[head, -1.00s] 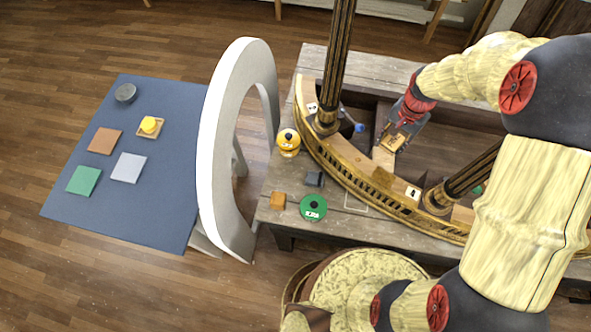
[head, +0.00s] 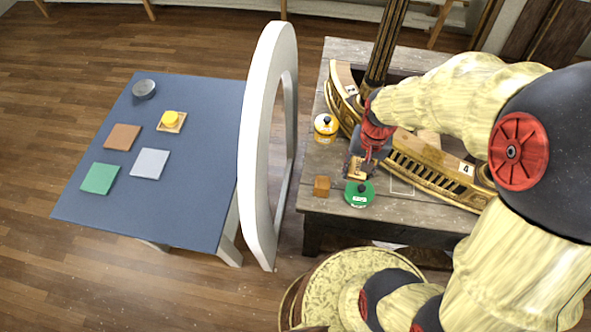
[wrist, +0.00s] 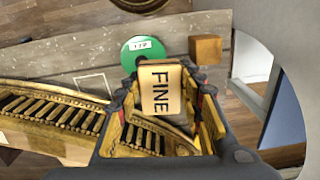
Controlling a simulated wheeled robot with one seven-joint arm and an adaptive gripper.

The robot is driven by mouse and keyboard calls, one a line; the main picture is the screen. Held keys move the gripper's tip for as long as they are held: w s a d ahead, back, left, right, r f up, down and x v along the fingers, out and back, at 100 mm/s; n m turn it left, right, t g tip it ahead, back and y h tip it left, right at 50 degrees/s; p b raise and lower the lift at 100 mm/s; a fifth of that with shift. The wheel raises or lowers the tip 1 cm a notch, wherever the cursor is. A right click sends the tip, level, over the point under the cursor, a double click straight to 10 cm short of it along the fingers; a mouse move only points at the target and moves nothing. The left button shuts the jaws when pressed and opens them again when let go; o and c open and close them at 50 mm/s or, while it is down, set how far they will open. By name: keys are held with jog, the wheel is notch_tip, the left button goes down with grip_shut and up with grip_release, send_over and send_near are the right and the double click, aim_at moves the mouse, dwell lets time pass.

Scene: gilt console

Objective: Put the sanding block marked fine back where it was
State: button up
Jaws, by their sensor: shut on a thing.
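My gripper (head: 357,165) is shut on the tan sanding block, whose face reads FINE in the wrist view (wrist: 160,90). In the head view the block is small and partly covered by the gripper. The gripper holds it over the grey wooden bench (head: 330,205), just beyond a green disc (head: 360,196); I cannot tell its height. A thin pale rectangle outline (head: 401,184) is drawn on the bench right of the disc, in front of the gilt console (head: 430,177). It also shows in the wrist view (wrist: 92,82), left of the block, and appears empty.
An orange-brown cube (head: 321,187) stands left of the disc. A yellow round container (head: 326,125) stands farther back. A tall white arch (head: 262,150) separates the bench from a blue-topped table (head: 200,215) with coloured squares, a yellow item and a bowl.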

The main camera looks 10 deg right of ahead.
jog(key=shift+s+a+f+n, duration=0.2)
jog(key=shift+s+a+n, duration=0.15)
jog(key=shift+a, duration=0.3)
jog(key=w+a+f+b, duration=0.1)
jog(key=w+a+f, duration=0.25)
jog(key=w, duration=0.45)
send_over(324, 164)
jog(key=shift+n, duration=0.25)
jog(key=f, duration=0.5)
jog(key=shift+s+d+f+b, duration=0.2)
jog(key=shift+s+f+b, duration=0.15)
jog(key=shift+f+b, duration=0.05)
jog(key=shift+w+a+f, duration=0.1)
jog(key=shift+w+f, duration=0.1)
jog(key=shift+f, duration=0.15)
jog(key=shift+w+f+b, duration=0.1)
jog(key=shift+f+b, duration=0.2)
jog(key=shift+f, duration=1.2)
jog(key=shift+f, duration=0.15)
jog(key=o, duration=1.1)
